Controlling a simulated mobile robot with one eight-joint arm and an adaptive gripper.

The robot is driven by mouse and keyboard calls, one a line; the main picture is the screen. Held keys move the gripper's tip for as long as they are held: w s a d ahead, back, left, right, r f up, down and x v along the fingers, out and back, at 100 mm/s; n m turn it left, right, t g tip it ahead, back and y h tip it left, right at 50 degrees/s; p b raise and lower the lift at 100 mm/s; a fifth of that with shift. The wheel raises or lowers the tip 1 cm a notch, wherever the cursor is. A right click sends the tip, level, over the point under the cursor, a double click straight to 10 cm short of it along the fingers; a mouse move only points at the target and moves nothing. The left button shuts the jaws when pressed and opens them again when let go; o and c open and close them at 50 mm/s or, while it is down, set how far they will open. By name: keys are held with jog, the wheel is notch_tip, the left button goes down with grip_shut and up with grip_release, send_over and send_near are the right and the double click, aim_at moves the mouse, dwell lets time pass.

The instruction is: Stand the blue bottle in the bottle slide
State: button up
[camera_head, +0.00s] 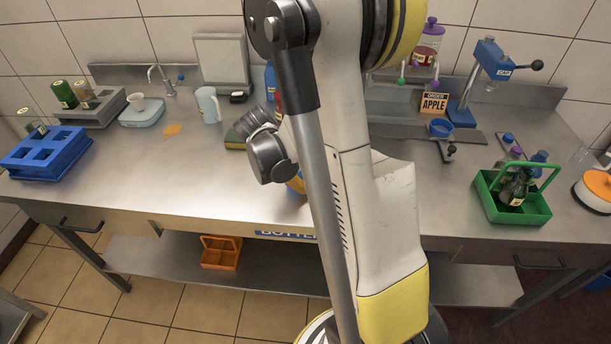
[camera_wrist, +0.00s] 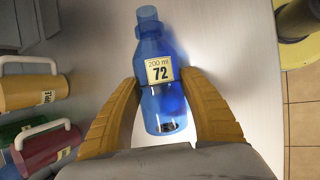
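The blue bottle (camera_wrist: 160,90), labelled "200 ml 72", lies between the yellow fingers of my gripper (camera_wrist: 160,78) in the wrist view. The fingers close in on both sides of its body and appear to hold it. In the head view my arm hides most of the gripper and bottle; a little yellow and blue shows by the counter's front edge. What looks like the bottle slide, a dark rail with a blue cup (camera_head: 441,127) and a knobbed lever (camera_head: 449,151), sits below the blue press marked "CAP" (camera_head: 492,62). My gripper is well left of it.
A green caddy (camera_head: 541,216) with bottles stands front right, near an orange-and-white pot (camera_head: 597,190). A blue rack (camera_head: 44,164) and grey rack (camera_head: 92,112) stand left. Jugs with white handles (camera_wrist: 30,85) show in the wrist view. The counter's left middle is mostly clear.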

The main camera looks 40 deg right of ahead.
jog(key=o, duration=0.5)
jog(key=v, duration=1.2)
jog(key=s+a+r+m+t+y, duration=0.1)
jog(key=s+a+r+m+t, duration=0.1)
jog(key=a, duration=0.4)
jog(key=s+a+r+m+t+y, duration=0.1)
jog(key=s+a+m+t+y, duration=0.1)
jog(key=a, duration=0.4)
jog(key=s+a+r+m+t+y, duration=0.2)
jog(key=s+a+m+t, duration=0.1)
jog(key=a, duration=0.3)
jog(key=shift+s+a+r+t, duration=0.2)
jog(key=shift+s+r+t, duration=0.2)
jog(key=shift+s+t, duration=0.1)
jog(key=shift+o, duration=0.2)
jog(key=shift+a+y, duration=0.3)
jog(key=shift+a, duration=0.05)
